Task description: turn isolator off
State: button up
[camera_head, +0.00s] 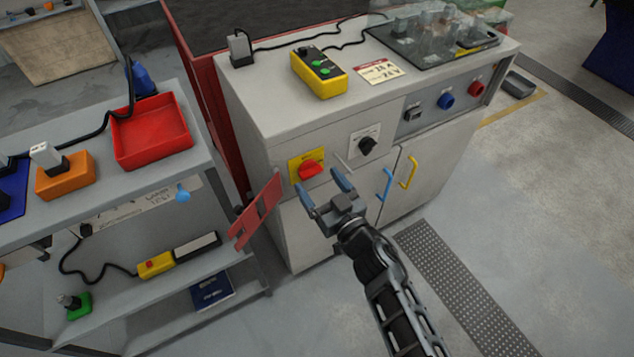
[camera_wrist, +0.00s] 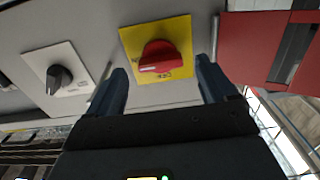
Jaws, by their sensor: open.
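The isolator is a red rotary knob (camera_head: 311,170) on a yellow plate (camera_head: 295,178), on the front of the grey cabinet (camera_head: 290,130). In the wrist view the red knob (camera_wrist: 160,57) sits on its yellow plate (camera_wrist: 185,30), between my finger tips in the picture. Its pale mark lies nearly level across the knob. My gripper (camera_head: 325,190) is open and empty, in front of the cabinet and just below and right of the knob in the head view. The fingers (camera_wrist: 160,82) point at the panel and appear apart from the knob.
A black rotary switch (camera_head: 367,146) on a white plate is right of the isolator. A red hinged-looking plate (camera_head: 257,210) juts out at left, near my gripper. Blue (camera_head: 387,184) and yellow (camera_head: 408,172) door handles are close at right. A shelf unit with a red tray (camera_head: 150,132) stands left.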

jog(key=shift+x, duration=0.95)
jog(key=shift+c, duration=0.2)
jog(key=c, duration=1)
